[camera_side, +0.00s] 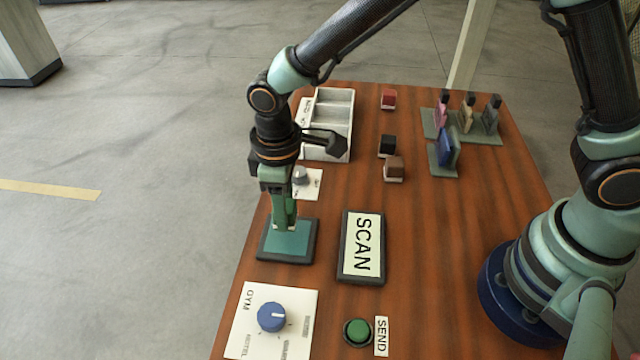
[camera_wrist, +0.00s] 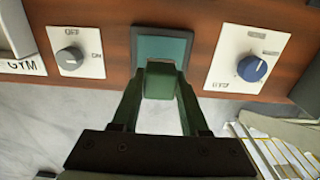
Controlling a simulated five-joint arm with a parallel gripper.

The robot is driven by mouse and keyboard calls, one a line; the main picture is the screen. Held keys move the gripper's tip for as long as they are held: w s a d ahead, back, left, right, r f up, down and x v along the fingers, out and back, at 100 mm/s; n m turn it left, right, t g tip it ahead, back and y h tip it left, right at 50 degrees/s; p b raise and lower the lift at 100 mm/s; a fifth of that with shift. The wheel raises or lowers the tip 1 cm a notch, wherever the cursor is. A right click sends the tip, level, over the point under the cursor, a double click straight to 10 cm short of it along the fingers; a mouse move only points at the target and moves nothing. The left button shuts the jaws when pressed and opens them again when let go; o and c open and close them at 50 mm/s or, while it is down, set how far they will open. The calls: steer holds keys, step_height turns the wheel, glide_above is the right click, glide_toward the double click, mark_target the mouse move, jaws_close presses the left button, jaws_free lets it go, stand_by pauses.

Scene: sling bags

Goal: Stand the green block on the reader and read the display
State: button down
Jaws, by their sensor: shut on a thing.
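The green block (camera_wrist: 160,80) is between the two fingers of my gripper (camera_wrist: 160,93), which is shut on it. In the side view my gripper (camera_side: 284,214) points straight down over the reader, a teal pad with a dark frame (camera_side: 288,243); the pad also shows in the wrist view (camera_wrist: 175,47). The block's lower end is at or just above the pad; I cannot tell if it touches. The fingers hide much of the block in the side view. The display (camera_side: 362,247), right of the reader, reads SCAN.
A blue dial (camera_side: 271,317) on a white plate and a green SEND button (camera_side: 357,331) are in front. Behind the reader are a grey knob (camera_side: 299,175) and a compartment tray (camera_side: 344,155). Red (camera_side: 388,99), black (camera_side: 387,146) and brown (camera_side: 393,168) blocks stand farther back, near slotted holders (camera_side: 487,139).

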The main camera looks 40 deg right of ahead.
steer(key=shift+f, duration=1.7)
steer(key=shift+f, duration=0.15)
steer(key=shift+c, duration=2.1)
jaws_free()
